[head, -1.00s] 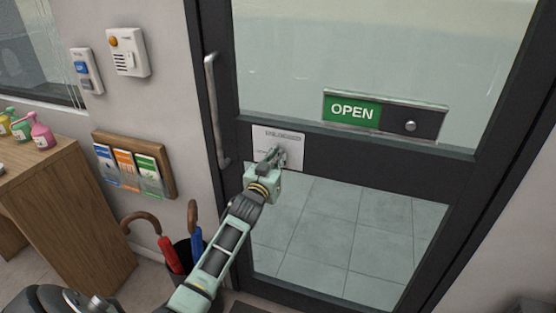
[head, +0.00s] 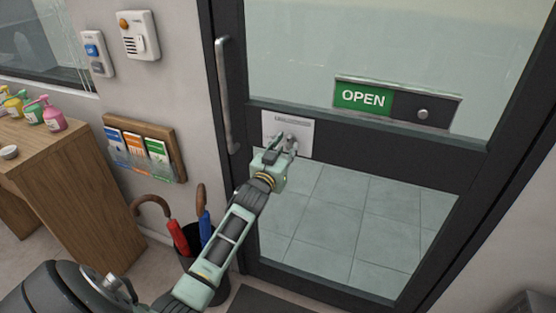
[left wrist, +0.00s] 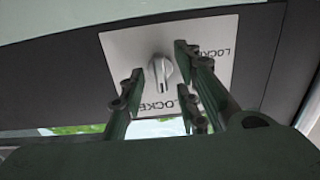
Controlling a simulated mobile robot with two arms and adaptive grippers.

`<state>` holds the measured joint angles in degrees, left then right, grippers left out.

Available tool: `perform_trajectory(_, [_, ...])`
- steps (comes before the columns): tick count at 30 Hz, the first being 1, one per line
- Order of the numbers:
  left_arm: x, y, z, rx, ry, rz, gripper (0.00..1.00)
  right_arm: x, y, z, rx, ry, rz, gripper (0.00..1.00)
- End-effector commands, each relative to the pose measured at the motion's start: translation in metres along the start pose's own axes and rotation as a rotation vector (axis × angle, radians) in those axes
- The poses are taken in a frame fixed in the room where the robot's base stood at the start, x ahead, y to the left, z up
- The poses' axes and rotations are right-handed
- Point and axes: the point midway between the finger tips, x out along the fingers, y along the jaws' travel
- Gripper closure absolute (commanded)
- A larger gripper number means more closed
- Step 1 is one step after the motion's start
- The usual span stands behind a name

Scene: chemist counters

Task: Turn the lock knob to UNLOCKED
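The lock knob (left wrist: 162,70) is a small silver turn-piece on a pale square plate (head: 269,121) set in the dark door rail. In the left wrist view its grip bar stands nearly upright. Lettering reading "LOCKE…" shows at the plate's right and lower edges, partly covered by my fingers, so I cannot tell which label is which. My left gripper (head: 283,148) is in front of the plate. In the left wrist view its fingers (left wrist: 160,82) are apart, one on each side of the knob, with visible gaps. My right gripper is not in view.
A vertical door handle (head: 227,95) is left of the plate. An OPEN sign (head: 363,98) is on the door at right. An umbrella stand (head: 190,263) stands below my left arm. A leaflet rack (head: 165,135) and wooden counter (head: 85,185) are at left.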

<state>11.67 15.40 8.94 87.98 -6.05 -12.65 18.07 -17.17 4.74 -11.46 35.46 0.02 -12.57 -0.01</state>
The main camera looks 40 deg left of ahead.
Motion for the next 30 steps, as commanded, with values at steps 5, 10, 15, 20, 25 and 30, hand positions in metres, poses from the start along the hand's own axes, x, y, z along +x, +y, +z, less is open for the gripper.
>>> perform_trajectory(5, [-0.036,0.0,0.002,0.001,-0.002,0.001,0.7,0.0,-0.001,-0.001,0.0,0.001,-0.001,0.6])
perform_trajectory(10, [-0.071,0.0,0.001,0.001,-0.001,0.001,0.7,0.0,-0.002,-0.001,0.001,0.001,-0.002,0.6])
perform_trajectory(15, [-0.095,0.0,0.001,0.0,-0.002,0.0,0.7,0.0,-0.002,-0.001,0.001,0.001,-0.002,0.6])
perform_trajectory(20, [-0.103,0.0,0.001,0.001,-0.001,0.0,0.7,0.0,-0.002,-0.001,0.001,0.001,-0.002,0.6])
perform_trajectory(25, [-0.104,0.0,0.0,0.001,0.0,0.0,0.7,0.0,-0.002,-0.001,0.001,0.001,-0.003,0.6])
perform_trajectory(30, [-0.104,0.0,0.0,0.001,0.0,0.0,0.7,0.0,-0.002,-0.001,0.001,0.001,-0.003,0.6])
